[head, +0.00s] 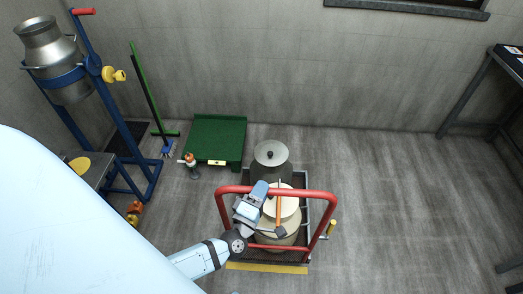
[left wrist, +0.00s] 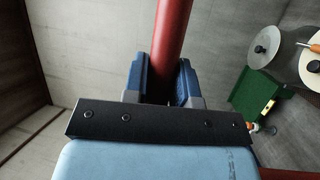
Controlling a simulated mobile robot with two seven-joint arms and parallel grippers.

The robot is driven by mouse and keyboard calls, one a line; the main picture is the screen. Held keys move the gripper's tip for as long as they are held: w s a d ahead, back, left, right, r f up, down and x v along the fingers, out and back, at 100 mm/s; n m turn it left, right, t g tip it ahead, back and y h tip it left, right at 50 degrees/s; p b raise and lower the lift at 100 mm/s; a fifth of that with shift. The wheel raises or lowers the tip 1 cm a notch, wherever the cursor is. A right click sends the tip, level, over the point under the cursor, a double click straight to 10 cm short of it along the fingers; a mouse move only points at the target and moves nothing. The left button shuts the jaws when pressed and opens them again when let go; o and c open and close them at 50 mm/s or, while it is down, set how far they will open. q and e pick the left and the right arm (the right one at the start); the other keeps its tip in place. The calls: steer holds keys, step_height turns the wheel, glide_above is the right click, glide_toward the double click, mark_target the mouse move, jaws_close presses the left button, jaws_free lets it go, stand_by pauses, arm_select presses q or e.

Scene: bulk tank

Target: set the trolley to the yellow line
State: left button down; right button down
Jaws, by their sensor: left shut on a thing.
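The trolley, with its red push rail (head: 322,205) and dark mesh deck, stands right of the middle in the head view. It carries a grey lidded can (head: 270,176) at the back and a cream can (head: 283,228) in front. The yellow line (head: 268,268) shows on the floor along the trolley's near edge; I cannot tell whether they touch. My left gripper (head: 260,188) is shut on the top bar of the red rail, left of its middle. In the left wrist view, the blue fingers (left wrist: 165,82) close around the red bar (left wrist: 173,30). My right gripper is out of view.
A green platform (head: 216,138) and a small bottle-like item (head: 191,166) lie behind and left. A blue stand (head: 128,150) holds a metal can (head: 52,50). A table (head: 480,85) stands at right. The floor right of the trolley is clear.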

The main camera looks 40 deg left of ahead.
arm_select(q)
steer(key=shift+s+d+f, duration=0.2)
steer(key=c, duration=1.1)
jaws_free()
steer(key=shift+o, duration=0.8)
steer(key=shift+s+r, duration=0.1)
steer(key=shift+r, duration=0.1)
